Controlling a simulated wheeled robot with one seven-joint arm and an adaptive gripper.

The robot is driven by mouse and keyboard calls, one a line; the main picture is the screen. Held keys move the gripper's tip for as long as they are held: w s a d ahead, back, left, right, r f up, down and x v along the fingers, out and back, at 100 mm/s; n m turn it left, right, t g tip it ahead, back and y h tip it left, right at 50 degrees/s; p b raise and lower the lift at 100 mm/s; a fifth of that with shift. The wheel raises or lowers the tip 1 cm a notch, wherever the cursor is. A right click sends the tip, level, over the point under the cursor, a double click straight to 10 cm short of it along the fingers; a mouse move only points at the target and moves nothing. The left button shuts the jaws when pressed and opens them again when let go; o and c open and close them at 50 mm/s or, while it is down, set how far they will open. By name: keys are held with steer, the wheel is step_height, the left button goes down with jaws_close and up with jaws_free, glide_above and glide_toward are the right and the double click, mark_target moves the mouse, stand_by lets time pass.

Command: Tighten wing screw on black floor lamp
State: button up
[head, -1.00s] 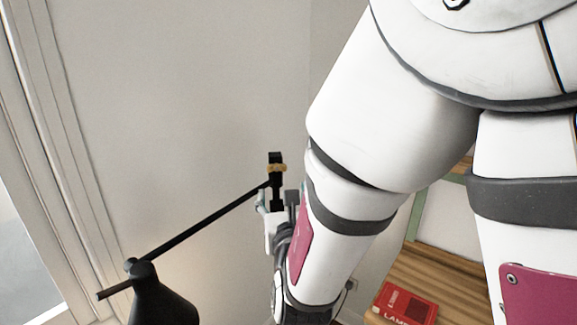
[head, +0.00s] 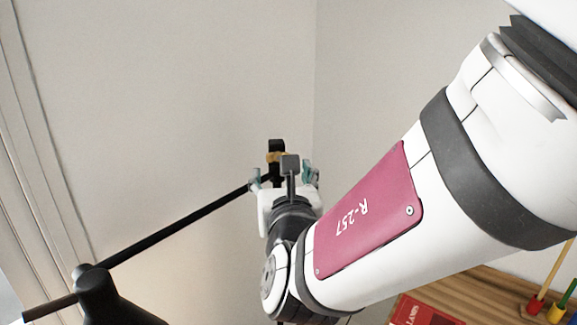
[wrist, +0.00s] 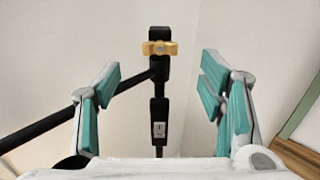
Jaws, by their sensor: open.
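The black floor lamp (head: 180,228) has a slanted arm running up to the right from its dark shade (head: 108,300) at the lower left. At the arm's upper end is a black upright post with a brass-yellow wing screw (wrist: 159,48), partly hidden in the head view (head: 270,157). My gripper (wrist: 165,92) is open, with teal-padded fingers to the left and right of the post in the wrist view. The screw appears beyond and above the fingertips there, between them sideways, and I see no contact. In the head view my gripper (head: 285,176) is just below the screw.
A wooden surface (head: 480,295) at the lower right holds a red book (head: 425,311) and coloured pegs (head: 545,307). Pale walls stand behind the lamp, and a white frame (head: 45,170) is at the left.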

mark_target(278, 156)
steer(key=w, duration=0.6)
steer(key=w+a, duration=0.1)
steer(key=w, duration=0.2)
steer(key=shift+s, duration=0.1)
steer(key=c, duration=1.2)
